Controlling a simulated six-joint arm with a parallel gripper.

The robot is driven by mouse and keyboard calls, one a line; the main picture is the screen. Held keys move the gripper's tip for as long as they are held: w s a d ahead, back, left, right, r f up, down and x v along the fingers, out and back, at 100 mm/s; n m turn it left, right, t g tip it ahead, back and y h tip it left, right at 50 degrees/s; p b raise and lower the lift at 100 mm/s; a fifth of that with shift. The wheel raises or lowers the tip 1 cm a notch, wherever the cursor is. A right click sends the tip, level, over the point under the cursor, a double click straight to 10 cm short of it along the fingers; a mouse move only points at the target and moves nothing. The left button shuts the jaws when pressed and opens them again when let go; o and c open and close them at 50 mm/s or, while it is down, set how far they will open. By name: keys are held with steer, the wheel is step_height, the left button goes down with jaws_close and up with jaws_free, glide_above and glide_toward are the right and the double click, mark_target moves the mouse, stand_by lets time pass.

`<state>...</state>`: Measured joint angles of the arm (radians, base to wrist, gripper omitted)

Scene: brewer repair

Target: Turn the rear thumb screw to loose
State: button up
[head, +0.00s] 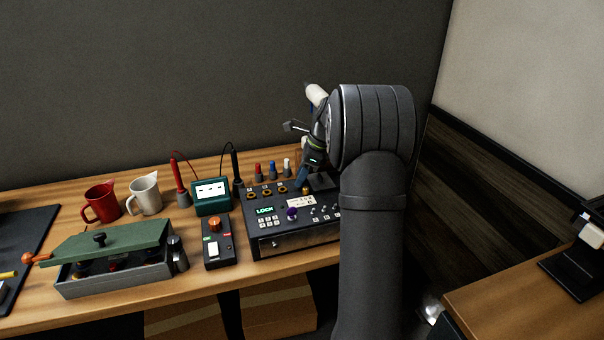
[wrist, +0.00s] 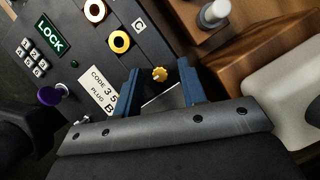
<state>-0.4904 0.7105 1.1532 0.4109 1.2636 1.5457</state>
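A small gold thumb screw (wrist: 159,74) shows in the wrist view on the dark panel of a black control unit (head: 262,232). The same gold knob shows small in the head view (head: 305,190). My gripper (wrist: 157,70) has two blue fingers, spread apart, one on each side of the screw, with a gap showing on both sides. In the head view a blue finger (head: 302,177) reaches down to the unit's right rear part. I cannot tell how far the screw is turned, nor whether it is the rear one; no second thumb screw is clear.
The unit has a green LOCK display (wrist: 49,35), gold-ringed sockets (wrist: 119,42), a purple knob (wrist: 50,95) and a code label (wrist: 98,91). Red, blue and white plugs (head: 272,170) stand behind it. A teal meter (head: 211,197) and a switch box (head: 217,243) stand to the left.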

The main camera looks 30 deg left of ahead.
jaws_close()
steer(key=shift+n, duration=0.3)
steer(key=shift+w+a+n+g+h, duration=0.1)
steer(key=shift+n+g+h, duration=0.3)
steer(key=shift+n, duration=0.95)
steer(key=shift+w+n+g+h, duration=0.15)
steer(key=shift+n+g, duration=0.45)
steer(key=shift+n, duration=0.75)
steer(key=shift+s, duration=0.1)
steer(key=shift+r, duration=0.1)
jaws_free()
